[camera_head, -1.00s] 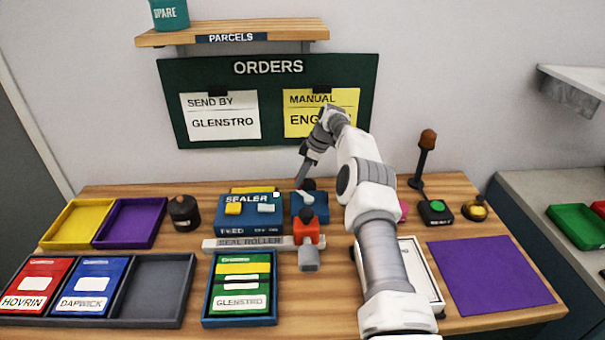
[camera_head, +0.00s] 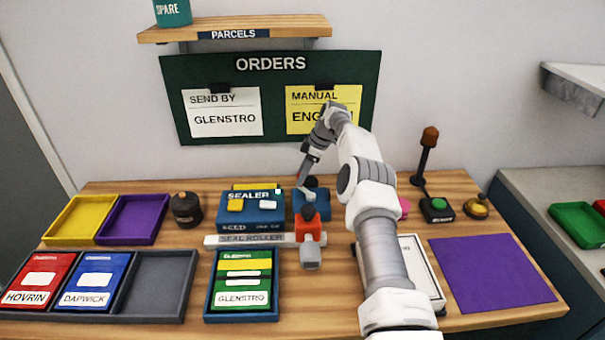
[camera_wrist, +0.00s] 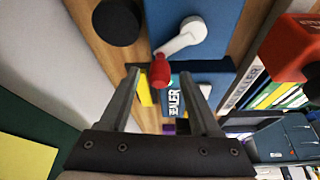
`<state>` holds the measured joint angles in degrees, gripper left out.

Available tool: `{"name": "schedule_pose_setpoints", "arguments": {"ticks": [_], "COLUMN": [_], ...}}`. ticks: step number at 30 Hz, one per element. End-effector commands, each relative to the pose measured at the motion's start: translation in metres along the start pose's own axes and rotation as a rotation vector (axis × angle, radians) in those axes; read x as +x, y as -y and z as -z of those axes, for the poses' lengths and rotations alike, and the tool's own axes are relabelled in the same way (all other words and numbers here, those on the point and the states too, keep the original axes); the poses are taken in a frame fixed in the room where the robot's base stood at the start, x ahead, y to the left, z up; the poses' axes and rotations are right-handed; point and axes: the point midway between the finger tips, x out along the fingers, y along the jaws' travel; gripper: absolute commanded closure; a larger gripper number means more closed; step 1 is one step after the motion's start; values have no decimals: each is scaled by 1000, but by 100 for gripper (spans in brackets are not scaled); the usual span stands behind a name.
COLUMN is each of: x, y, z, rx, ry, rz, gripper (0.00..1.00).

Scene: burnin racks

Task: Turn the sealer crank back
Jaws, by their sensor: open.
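The blue sealer (camera_head: 250,215) stands in the middle of the table, with yellow and white parts on top. Right of it is a smaller blue housing (camera_head: 322,203). In the wrist view the crank is a pale grey arm (camera_wrist: 183,37) on a blue top face, ending in a red knob (camera_wrist: 160,72). My gripper (camera_wrist: 157,75) is open, and the red knob shows between its fingertips, with gaps on both sides.
A seal roller bar (camera_head: 245,240) with a red block (camera_head: 309,229) lies in front. A black round piece (camera_wrist: 117,20) sits close to the crank. A green-button box (camera_head: 436,210) and a purple mat (camera_head: 490,272) are to the right. The orders board (camera_head: 270,65) stands behind.

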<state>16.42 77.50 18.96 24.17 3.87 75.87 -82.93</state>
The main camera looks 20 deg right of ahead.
Motion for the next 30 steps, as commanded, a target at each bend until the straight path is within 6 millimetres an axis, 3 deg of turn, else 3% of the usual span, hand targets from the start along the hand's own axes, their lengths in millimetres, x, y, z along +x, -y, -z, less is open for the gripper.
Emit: {"name": "schedule_pose_setpoints", "arguments": {"ticks": [4,8,21,30], "x": [-8,-29,-139,-170], "y": [-1,-1,0,0], "z": [0,0,2,1], "rx": [0,0,0,1], "ry": [0,-1,0,0], "rz": [-2,-4,-2,1], "gripper": [36,36,36,36]}}
